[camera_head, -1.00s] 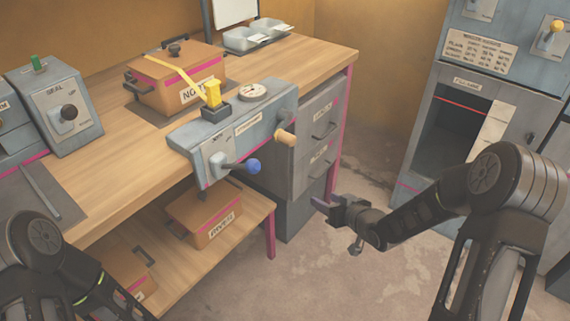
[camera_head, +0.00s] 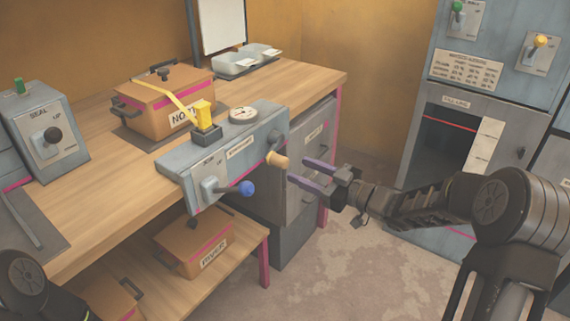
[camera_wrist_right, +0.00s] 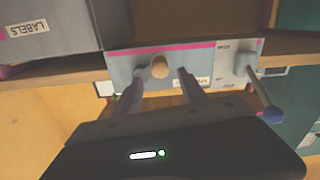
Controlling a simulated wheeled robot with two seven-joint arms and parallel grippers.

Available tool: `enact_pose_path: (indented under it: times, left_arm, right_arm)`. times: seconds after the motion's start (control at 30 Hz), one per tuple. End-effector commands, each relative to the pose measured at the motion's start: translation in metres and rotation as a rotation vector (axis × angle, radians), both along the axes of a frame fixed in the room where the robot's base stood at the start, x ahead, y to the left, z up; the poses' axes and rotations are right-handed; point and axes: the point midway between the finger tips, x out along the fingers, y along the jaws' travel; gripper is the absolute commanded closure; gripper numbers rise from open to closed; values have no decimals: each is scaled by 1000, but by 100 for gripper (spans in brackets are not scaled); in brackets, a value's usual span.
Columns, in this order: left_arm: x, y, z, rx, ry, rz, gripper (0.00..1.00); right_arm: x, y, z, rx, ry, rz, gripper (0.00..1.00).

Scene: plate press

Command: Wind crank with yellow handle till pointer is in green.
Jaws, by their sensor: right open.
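The grey press unit (camera_head: 225,152) sits at the table's front edge. A tan-yellow peg handle (camera_head: 277,160) sticks out of its front near the right end; it also shows in the right wrist view (camera_wrist_right: 160,67). A round white dial (camera_head: 243,115) is on top; its pointer and any green zone are too small to read. My right gripper (camera_head: 297,170) is open and empty, fingertips just right of the handle in the head view. In the wrist view the handle appears between the two fingers, with no visible contact. My left gripper is out of view.
A blue-knobbed lever (camera_head: 243,188) sticks out left of the handle. A grey drawer cabinet (camera_head: 312,140) stands behind. Open floor (camera_head: 345,270) lies at lower right.

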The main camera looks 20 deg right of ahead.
Motion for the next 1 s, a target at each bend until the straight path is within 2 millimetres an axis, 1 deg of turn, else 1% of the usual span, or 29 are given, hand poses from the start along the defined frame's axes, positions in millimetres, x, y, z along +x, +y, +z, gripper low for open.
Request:
enact_pose_path:
  times: [0.23, 0.4, 0.5, 0.73, 1.0]
  left_arm:
    - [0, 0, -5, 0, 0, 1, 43]
    - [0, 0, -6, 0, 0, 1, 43]
    - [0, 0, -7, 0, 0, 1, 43]
    - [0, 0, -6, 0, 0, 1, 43]
    - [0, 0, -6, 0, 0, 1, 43]
  right_arm:
    - [30, 26, -1, 1, 0, 2, 50]
    - [44, 37, 0, 1, 0, 0, 50]
    - [47, 40, 0, 1, 1, -1, 50]
    - [47, 40, 0, 1, 1, -1, 50]
    - [47, 39, 0, 1, 1, -1, 73]
